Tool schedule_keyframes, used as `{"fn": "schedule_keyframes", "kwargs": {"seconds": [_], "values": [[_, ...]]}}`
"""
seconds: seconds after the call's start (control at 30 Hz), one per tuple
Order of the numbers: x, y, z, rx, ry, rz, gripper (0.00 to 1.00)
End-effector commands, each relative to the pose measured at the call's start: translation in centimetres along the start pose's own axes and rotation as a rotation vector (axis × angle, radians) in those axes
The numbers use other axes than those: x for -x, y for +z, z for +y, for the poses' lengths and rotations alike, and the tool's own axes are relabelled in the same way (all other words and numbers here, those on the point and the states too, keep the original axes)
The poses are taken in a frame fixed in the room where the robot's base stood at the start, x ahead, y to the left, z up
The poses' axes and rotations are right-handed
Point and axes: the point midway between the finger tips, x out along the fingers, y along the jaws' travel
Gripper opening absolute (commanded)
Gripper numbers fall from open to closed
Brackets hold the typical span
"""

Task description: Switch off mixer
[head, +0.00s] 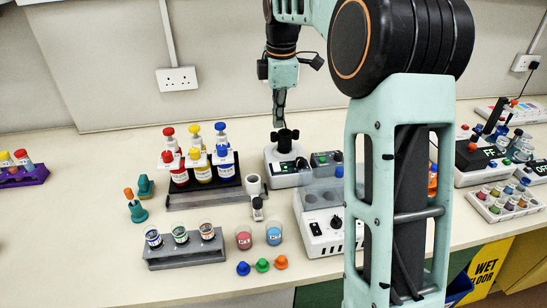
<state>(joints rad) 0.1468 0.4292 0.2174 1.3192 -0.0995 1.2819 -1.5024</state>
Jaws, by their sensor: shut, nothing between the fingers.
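A small white bench device with a black cup-shaped top, which looks like the mixer (283,165), stands on the bench near the middle. A green spot shows on its front, but its switch state is too small to read. My gripper (279,123) points down right above the black cup (285,137), fingers shut and empty. The fingertips are at or just over the cup; I cannot tell whether they touch it.
A white box with a dial and switches (325,230) stands in front of the mixer. A bottle rack (202,193) is to the left, a tube rack (186,254) at front left. My arm hides part of the bench.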

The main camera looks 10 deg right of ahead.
Motion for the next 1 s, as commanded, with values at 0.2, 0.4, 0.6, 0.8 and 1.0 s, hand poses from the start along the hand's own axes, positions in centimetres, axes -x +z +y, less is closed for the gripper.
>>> {"fn": "schedule_keyframes", "kwargs": {"seconds": [0.2, 0.4, 0.6, 0.8, 1.0], "values": [[0.0, 0.0, 0.0, 0.000, 0.000, 0.000, 0.00], [-1.4, 0.0, -0.1, 0.000, -0.004, 0.000, 0.00], [-5.3, 0.0, -0.2, 0.000, -0.006, 0.000, 0.00], [-9.5, 0.0, -0.1, 0.000, -0.005, 0.000, 0.00], [-12.6, 0.0, -0.1, 0.001, -0.002, 0.000, 0.00]]}}
